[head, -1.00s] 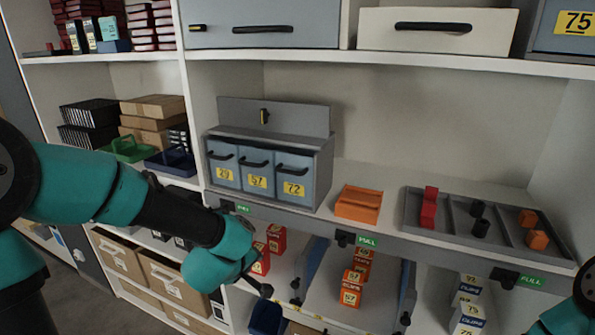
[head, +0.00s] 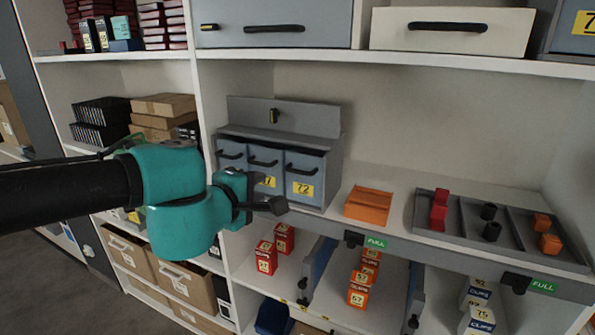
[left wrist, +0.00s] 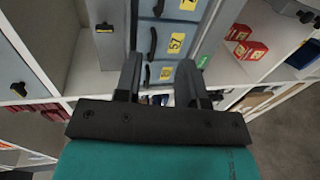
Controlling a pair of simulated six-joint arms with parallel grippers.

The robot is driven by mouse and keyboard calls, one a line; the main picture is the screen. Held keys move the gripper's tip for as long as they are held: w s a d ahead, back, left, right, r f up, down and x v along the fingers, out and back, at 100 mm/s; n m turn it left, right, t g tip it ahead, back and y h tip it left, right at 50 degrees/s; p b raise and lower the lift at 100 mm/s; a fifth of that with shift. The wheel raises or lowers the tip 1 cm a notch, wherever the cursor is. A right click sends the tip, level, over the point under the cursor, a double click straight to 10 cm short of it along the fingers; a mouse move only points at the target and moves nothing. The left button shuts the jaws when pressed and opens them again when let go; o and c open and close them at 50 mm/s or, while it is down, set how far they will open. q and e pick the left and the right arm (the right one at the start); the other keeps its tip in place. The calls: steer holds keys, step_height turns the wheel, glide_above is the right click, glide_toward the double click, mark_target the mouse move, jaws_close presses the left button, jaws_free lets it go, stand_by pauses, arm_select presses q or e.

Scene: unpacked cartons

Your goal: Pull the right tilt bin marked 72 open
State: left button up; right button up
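The right tilt bin marked 72 (head: 304,172) is a blue-grey bin with a dark handle and yellow label, at the right end of a row of three in a grey cabinet. Its front looks closed. In the left wrist view bin 72 (left wrist: 183,13) is at the top edge, partly cut off. My left gripper (head: 268,203) is in front of the row, low near the middle and right bins, and hides part of the middle label. In the left wrist view the gripper (left wrist: 160,62) has its fingers apart with nothing between them. My right gripper is not visible.
The middle bin 57 (left wrist: 172,41) is beside bin 72. Red boxes (head: 266,257) sit on the shelf below. Bare shelf (head: 400,184) lies behind the orange tray.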

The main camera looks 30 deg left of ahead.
mark_target(292, 171)
arm_select(q)
steer(key=shift+w, duration=0.15)
steer(key=x, duration=1.7)
steer(key=shift+f, duration=0.2)
steer(key=shift+f, duration=0.1)
jaws_close()
